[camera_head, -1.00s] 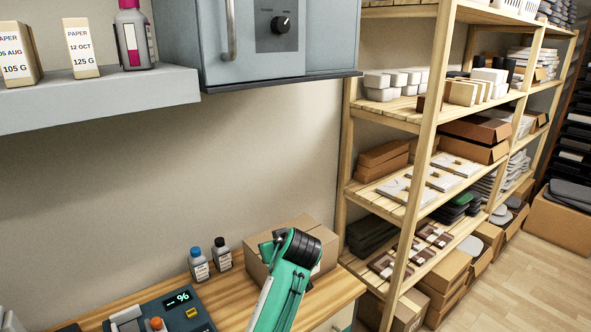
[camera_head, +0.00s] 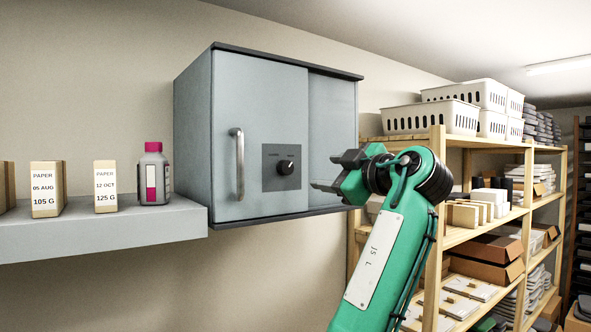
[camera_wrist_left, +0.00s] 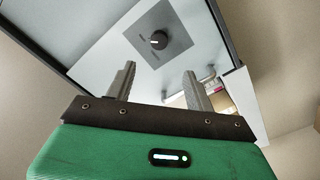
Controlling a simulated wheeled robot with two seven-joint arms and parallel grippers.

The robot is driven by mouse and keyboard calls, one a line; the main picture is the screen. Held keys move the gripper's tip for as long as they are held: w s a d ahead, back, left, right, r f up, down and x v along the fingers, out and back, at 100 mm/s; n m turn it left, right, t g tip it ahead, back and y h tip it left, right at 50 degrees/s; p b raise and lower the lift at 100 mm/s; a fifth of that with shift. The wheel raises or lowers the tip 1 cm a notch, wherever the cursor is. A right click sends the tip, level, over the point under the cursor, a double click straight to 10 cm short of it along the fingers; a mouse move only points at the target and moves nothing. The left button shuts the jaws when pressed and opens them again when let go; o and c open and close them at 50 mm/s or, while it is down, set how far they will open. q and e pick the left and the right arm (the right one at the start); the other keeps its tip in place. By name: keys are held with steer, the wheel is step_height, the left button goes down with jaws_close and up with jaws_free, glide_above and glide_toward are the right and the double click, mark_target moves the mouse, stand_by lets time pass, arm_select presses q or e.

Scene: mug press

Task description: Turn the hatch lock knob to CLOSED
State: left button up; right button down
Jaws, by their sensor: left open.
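The black hatch lock knob (camera_head: 286,167) sits on a dark square plate (camera_head: 271,183) on the front of the grey wall cabinet (camera_head: 262,110). The plate's lettering is too small to read. My left gripper (camera_head: 322,172) is open and empty, to the right of the knob and apart from it. In the left wrist view the knob (camera_wrist_left: 158,40) shows ahead, beyond the two spread fingertips (camera_wrist_left: 158,75), with a pale mark on its face. My right gripper is not seen.
A vertical bar handle (camera_head: 238,163) is on the cabinet door, left of the plate. A grey shelf (camera_head: 110,232) at left holds paper boxes (camera_head: 47,189) and a bottle (camera_head: 153,175). Wooden racks (camera_head: 438,200) with white baskets (camera_head: 430,116) stand at right, behind my arm.

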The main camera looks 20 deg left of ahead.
mark_target(288, 168)
arm_select(q)
steer(key=p+x, duration=0.2)
steer(key=x, duration=0.2)
steer(key=p+x, duration=0.2)
steer(key=x, duration=0.2)
steer(key=p+x, duration=0.2)
steer(key=x, duration=0.2)
steer(key=shift+w+a+r+p, duration=0.15)
steer(key=shift+a+r+p, duration=0.05)
steer(key=shift+r+p, duration=0.1)
steer(key=shift+w+a+f+p, duration=0.15)
steer(key=shift+w+a+p, duration=0.15)
steer(key=shift+w+a, duration=0.2)
steer(key=c, duration=1)
